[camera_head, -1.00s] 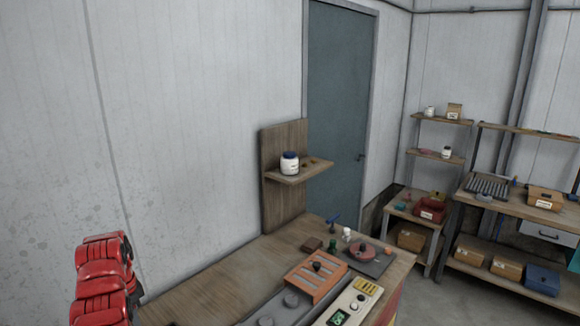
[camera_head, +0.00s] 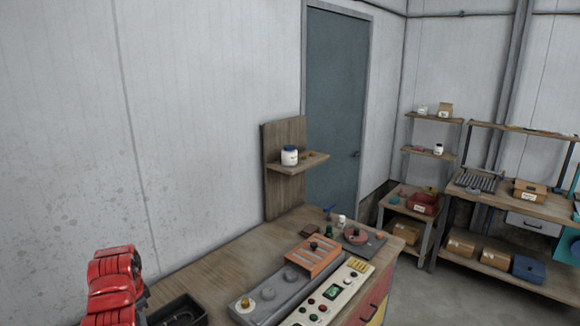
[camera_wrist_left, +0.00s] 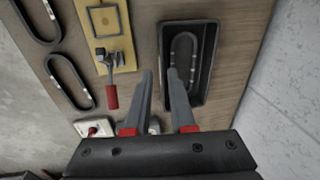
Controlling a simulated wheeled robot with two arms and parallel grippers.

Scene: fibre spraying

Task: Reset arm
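My left arm shows red at the lower left of the head view, but its gripper is out of that picture. In the left wrist view my left gripper (camera_wrist_left: 162,78) is open, its two grey fingers apart with nothing between them. Past the fingertips is a black tray (camera_wrist_left: 213,65) on the wooden bench, with a dark loop lying in it. My right gripper is in neither view.
The wooden bench (camera_head: 212,264) carries a grey panel (camera_head: 270,302), an orange rack (camera_head: 312,258) and a control box (camera_head: 322,300). A white jar (camera_head: 290,156) stands on a small wall shelf. Shelving with boxes stands at the right. The white wall borders the bench's left side.

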